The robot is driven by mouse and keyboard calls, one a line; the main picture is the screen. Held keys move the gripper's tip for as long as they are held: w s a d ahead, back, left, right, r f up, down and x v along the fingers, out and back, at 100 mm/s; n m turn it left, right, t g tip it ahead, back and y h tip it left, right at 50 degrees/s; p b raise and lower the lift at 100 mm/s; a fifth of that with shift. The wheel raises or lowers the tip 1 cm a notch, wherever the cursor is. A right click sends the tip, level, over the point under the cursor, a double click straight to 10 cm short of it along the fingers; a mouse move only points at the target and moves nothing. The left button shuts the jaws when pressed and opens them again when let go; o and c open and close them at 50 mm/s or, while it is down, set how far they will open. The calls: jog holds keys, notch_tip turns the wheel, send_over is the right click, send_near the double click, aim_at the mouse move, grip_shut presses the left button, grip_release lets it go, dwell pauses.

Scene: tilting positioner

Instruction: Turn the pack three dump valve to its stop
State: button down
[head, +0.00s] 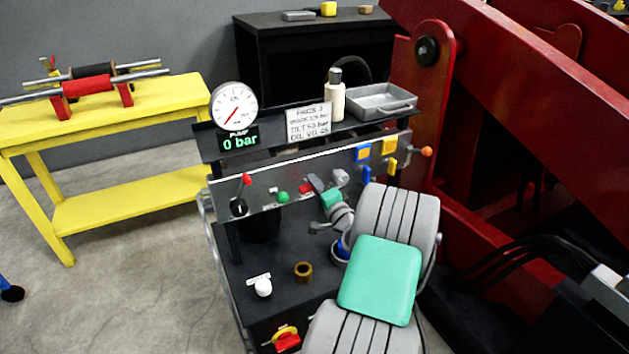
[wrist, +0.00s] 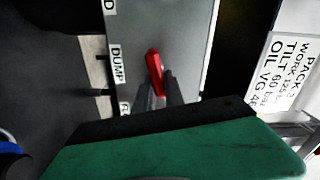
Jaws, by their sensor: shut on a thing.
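The dump valve's red lever (wrist: 154,70) shows in the wrist view on the grey panel, beside a label reading DUMP (wrist: 116,64). It lies nearly along the row of labels, slightly tilted. My gripper (wrist: 158,88) has its two grey fingers closed about the lever. In the head view the red lever (head: 305,188) is a small patch at my gripper (head: 314,183), partly hidden by the fingers. The valve's stop and hub cannot be made out. A sign on the console (head: 309,122) reads Pack 3, and it shows partly in the wrist view (wrist: 288,80).
The panel also carries a red-tipped lever (head: 246,180), a green knob (head: 282,197) and an orange-tipped lever (head: 426,151). The pump display (head: 239,141) reads 0 bar. A bottle (head: 335,98) and metal tray (head: 380,101) stand on the shelf. A red frame (head: 480,60) rises at right.

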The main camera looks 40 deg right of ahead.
jog(key=shift+f+m+p, duration=0.2)
jog(key=shift+m+p, duration=0.3)
jog(key=shift+m, duration=0.8)
jog(key=c, duration=1.4)
grip_release()
jog(key=shift+c, duration=0.2)
jog(key=v, duration=0.7)
jog(key=shift+s, duration=0.4)
jog(key=shift+s+a, duration=0.1)
jog(key=shift+a, duration=0.1)
